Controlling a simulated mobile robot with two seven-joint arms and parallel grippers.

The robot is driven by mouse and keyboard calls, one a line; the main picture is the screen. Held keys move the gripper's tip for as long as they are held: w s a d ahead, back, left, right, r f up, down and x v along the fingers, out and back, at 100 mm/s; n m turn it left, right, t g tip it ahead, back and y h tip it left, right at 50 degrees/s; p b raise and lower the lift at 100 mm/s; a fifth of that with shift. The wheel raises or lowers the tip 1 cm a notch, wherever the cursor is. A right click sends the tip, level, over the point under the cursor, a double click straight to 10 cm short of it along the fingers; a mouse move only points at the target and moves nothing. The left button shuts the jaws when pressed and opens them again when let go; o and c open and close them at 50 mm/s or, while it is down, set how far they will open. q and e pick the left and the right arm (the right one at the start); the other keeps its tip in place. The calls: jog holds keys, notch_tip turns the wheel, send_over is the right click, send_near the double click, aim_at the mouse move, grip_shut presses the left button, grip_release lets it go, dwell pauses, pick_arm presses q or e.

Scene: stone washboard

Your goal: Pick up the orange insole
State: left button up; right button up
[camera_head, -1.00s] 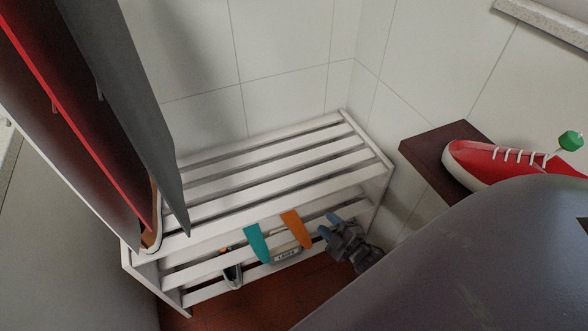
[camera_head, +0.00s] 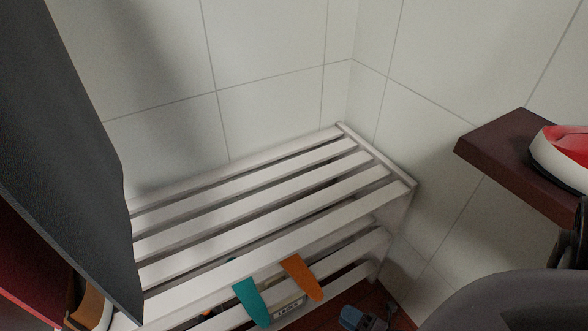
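My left gripper is not in view.
The white rack (camera_head: 270,210) has a bare top. A labelled item (camera_head: 289,303) shows below the insoles. A large dark panel (camera_head: 60,150) hangs at left. Tiled walls close the corner.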

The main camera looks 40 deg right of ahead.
aim_at(320, 292)
jog(key=shift+w+a+r+b, duration=0.1)
jog(key=shift+w+a, duration=0.05)
jog(key=shift+w, duration=1.45)
jog(key=shift+w+a+r+b, duration=0.1)
jog(key=shift+w+b, duration=0.05)
jog(key=shift+w, duration=1.5)
jog(key=shift+w+a+r+b, duration=0.1)
jog(key=shift+w+a, duration=0.05)
jog(key=shift+w, duration=1.45)
grip_shut()
